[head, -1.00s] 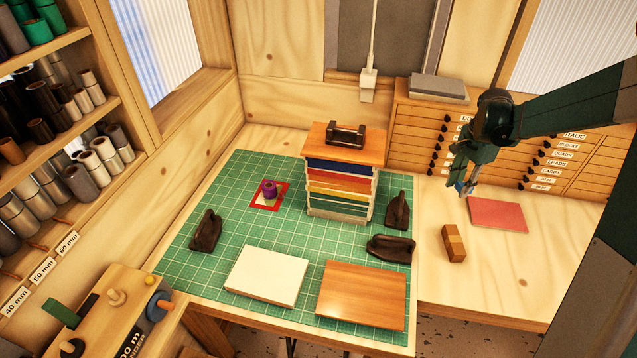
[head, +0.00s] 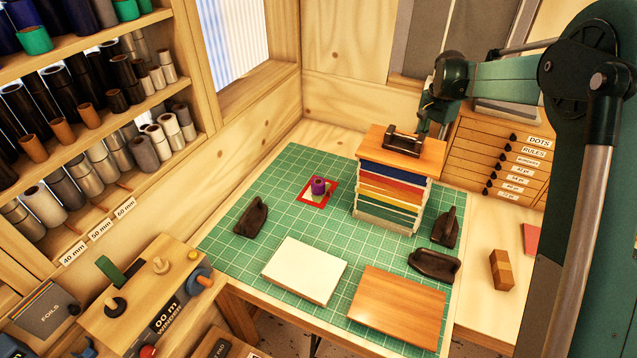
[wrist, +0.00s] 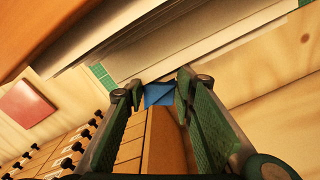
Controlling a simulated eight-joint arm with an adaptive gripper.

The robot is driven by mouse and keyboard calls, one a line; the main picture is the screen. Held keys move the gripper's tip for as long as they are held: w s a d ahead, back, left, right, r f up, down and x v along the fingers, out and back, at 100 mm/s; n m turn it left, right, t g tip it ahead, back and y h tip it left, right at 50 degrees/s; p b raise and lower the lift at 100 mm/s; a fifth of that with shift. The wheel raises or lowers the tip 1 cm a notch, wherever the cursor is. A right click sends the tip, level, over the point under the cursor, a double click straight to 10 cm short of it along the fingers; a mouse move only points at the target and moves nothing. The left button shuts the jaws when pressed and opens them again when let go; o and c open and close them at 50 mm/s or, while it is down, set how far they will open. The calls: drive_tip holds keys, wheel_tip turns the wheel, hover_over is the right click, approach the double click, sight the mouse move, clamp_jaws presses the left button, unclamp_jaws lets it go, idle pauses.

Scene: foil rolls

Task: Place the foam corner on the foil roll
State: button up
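A small purple foil roll (head: 318,187) stands upright on a red-framed square on the green cutting mat. My gripper (wrist: 157,92) is shut on a small blue piece (wrist: 158,96), which looks like the foam corner, held between the fingertips in the wrist view. In the head view my gripper (head: 423,126) is at the right rear of the wooden-topped stack of coloured layers, well to the right of the purple roll. The blue piece is not clear in the head view.
The layered stack (head: 390,195), with a dark handle (head: 403,143) on top, stands between my gripper and the roll. Dark weights (head: 252,217), a white board (head: 304,271) and a wooden board (head: 397,308) lie around the mat (head: 290,210). Shelves of rolls line the left.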

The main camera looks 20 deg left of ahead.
drive_tip(key=a+r+n, duration=0.1)
drive_tip(key=a+n, duration=0.1)
drive_tip(key=a, duration=1.1)
drive_tip(key=n+p, duration=0.1)
drive_tip(key=n, duration=0.3)
hover_over(316, 185)
drive_tip(key=f, duration=0.2)
drive_tip(key=shift+a+r, duration=0.1)
drive_tip(key=shift+f, duration=3.15)
drive_tip(key=shift+f+p, duration=0.35)
drive_tip(key=shift+f, duration=1.5)
